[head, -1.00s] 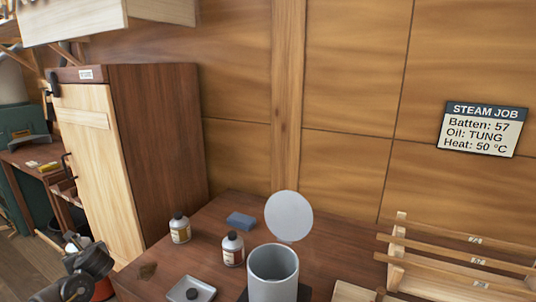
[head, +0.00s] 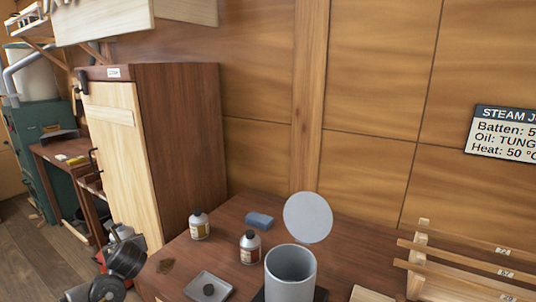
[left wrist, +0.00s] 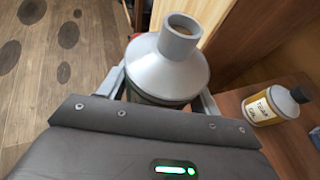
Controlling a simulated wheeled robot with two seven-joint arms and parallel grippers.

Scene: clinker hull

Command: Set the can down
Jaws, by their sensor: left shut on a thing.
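The can (left wrist: 178,72) has a grey conical top and a short neck, open at the top. My left gripper (left wrist: 160,92) is shut around its body, one finger on each side. In the left wrist view the wooden floor shows on the left and the table edge on the right. In the head view my left gripper (head: 122,250) is at the lower left, beside the table's left edge, with the can (head: 121,232) partly hidden behind it. The can's base is hidden. My right gripper is not in view.
On the table (head: 225,215) stand two small capped bottles (head: 199,227) (head: 250,249), a blue block (head: 259,220), a shallow tray (head: 208,287) and a grey pot (head: 290,275) with its round lid raised. A wooden rack (head: 460,265) is at right, a cabinet (head: 185,150) behind.

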